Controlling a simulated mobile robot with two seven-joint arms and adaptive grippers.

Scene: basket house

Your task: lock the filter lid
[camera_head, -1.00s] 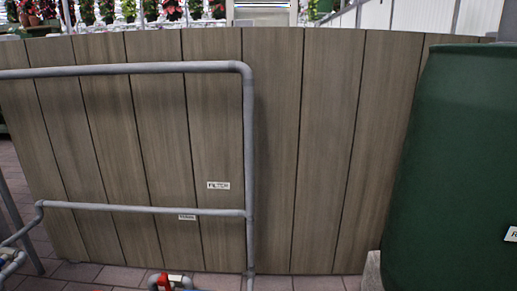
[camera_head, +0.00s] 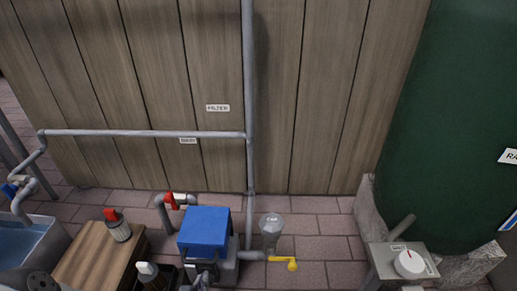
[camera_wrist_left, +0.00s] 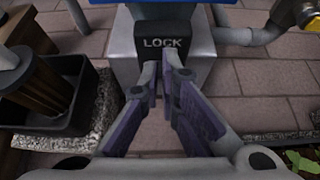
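The filter is a grey box with a blue lid (camera_head: 206,228), on the floor at the lower middle of the head view. The lid looks closed. In the left wrist view a black latch marked LOCK (camera_wrist_left: 162,43) sits on the grey front of the filter, under the blue lid (camera_wrist_left: 100,13). My left gripper (camera_wrist_left: 161,70) points at this latch from the front, fingertips close together just below the lettering. I see nothing held; whether the tips touch the latch is unclear. In the head view the gripper partly covers the filter's front. My right gripper is out of view.
Grey pipes run behind. A green tank (camera_head: 450,130) stands right; a black tray (camera_wrist_left: 65,105) lies left.

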